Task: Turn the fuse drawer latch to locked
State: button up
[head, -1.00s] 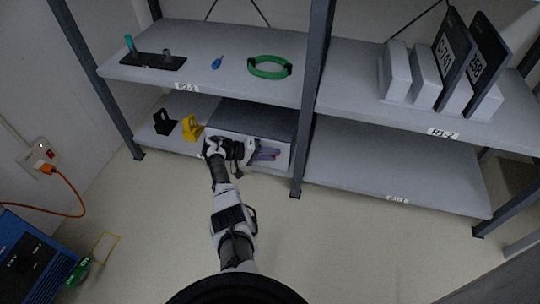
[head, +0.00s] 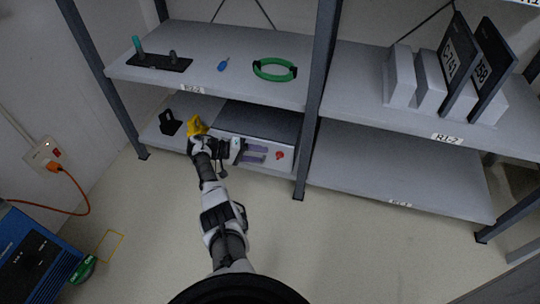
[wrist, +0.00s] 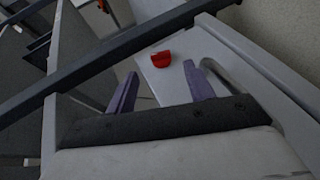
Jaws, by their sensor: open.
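The fuse drawer unit is a grey box (head: 228,139) on the lower left shelf, with a light front face. A red latch (head: 280,155) sits on the right part of that face. In the wrist view the red latch (wrist: 160,59) shows on the pale panel, beyond and between the fingertips. My gripper (head: 266,154) is open and empty, left of the latch and apart from it. Its two purple fingers show in the wrist view (wrist: 161,71). The latch is too small to read its exact setting.
A yellow object (head: 197,126) and a black holder (head: 170,123) stand left of the box. A shelf post (head: 312,120) rises just right of it. The upper shelf (head: 215,88) overhangs. The lower right shelf (head: 390,170) is clear.

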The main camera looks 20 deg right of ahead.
jog(key=v, duration=0.7)
jog(key=shift+a, duration=0.1)
jog(key=shift+c, duration=0.2)
